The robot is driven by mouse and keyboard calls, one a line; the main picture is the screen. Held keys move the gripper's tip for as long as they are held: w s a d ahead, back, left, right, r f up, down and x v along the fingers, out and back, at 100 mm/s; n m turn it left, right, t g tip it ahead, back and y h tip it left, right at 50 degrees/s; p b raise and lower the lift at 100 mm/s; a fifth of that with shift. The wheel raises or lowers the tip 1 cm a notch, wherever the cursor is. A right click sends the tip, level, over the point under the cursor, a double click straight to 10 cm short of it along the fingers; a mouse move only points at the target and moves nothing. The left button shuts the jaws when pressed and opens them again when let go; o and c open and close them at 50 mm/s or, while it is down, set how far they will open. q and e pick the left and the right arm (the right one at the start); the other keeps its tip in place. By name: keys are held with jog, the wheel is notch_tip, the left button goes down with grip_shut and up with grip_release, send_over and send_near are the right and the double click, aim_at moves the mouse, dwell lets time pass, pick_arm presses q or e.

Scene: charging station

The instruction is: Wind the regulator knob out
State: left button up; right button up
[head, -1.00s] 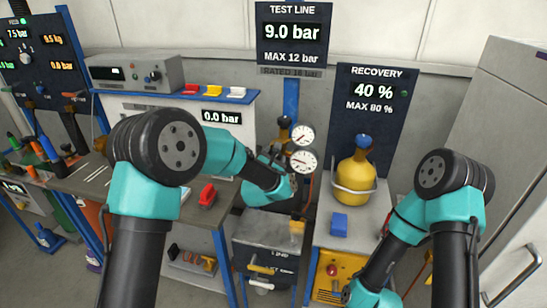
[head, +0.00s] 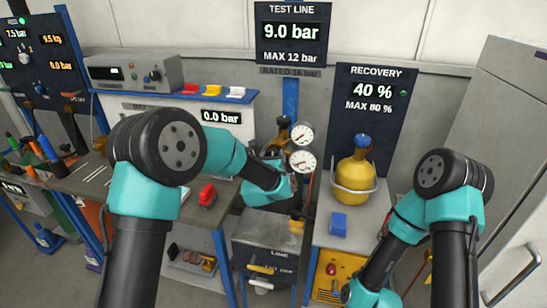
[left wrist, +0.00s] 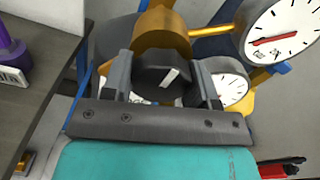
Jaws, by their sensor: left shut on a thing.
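The regulator knob (left wrist: 163,76) is black with a white mark. In the left wrist view it sits between the two fingers of my left gripper (left wrist: 164,66), which is shut on it. A brass regulator body (left wrist: 160,28) is just behind the knob. In the head view my left gripper and wrist (head: 272,182) are beside the gauges and hide the knob. The upper gauge (head: 302,134) and lower gauge (head: 302,161) are white with red needles. My right arm reaches down at the right; its fingers cannot be made out clearly.
The test line display (head: 291,32) reads 9.0 bar, max 12 bar. A yellow recovery cylinder (head: 355,178) stands right of the gauges, with a blue block (head: 338,223) in front. A red-handled item (head: 207,195) lies on the left bench.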

dwell(0.5)
pick_arm(q)
jog(key=o, duration=0.9)
jog(key=v, duration=1.7)
jog(key=shift+s, duration=0.2)
